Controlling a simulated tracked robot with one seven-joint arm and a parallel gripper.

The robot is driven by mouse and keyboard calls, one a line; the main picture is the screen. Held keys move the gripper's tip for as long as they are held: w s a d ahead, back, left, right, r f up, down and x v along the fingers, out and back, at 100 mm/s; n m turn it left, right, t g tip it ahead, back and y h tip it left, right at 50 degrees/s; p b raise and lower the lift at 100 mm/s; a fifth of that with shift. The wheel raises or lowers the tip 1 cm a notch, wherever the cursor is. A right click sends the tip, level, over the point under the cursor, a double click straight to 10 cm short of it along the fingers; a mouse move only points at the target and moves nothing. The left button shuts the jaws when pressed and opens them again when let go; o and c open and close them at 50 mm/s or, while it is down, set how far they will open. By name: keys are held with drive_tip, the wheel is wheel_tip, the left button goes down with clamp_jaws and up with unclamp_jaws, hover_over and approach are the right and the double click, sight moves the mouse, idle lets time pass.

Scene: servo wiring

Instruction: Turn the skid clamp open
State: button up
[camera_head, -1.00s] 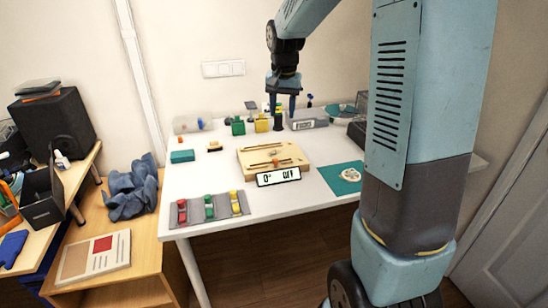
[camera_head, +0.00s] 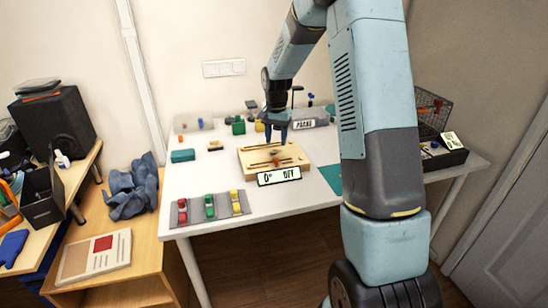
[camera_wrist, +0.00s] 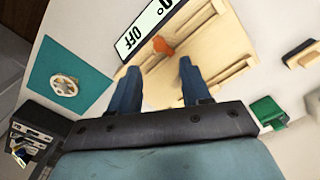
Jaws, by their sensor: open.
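A pale wooden board (camera_head: 248,162) with dark slots lies on the white table, with a small orange-red knob (camera_head: 276,161) on it, likely the skid clamp. In the wrist view the orange knob (camera_wrist: 163,46) sits on the board (camera_wrist: 222,40) beyond the fingertips, near the middle. My gripper (camera_head: 276,139) is over the back part of the board, pointing down. In the wrist view my gripper (camera_wrist: 160,72) has its two blue fingers apart, with nothing between them. The knob appears apart from both fingers.
A display reading "0° OFF" (camera_head: 279,176) stands at the board's front edge. A grey tray (camera_head: 190,222) with red, green and yellow pieces lies front left. A teal mat with a round wheel (camera_wrist: 64,86) is beside the board. Green blocks (camera_head: 238,126) stand behind.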

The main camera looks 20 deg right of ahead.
sight(275, 159)
wheel_tip(275, 159, down, 8)
drive_tip(key=shift+f, duration=0.15)
idle(0.4)
clamp_jaws()
drive_tip(key=shift+a, duration=0.35)
drive_tip(key=shift+d, duration=0.2)
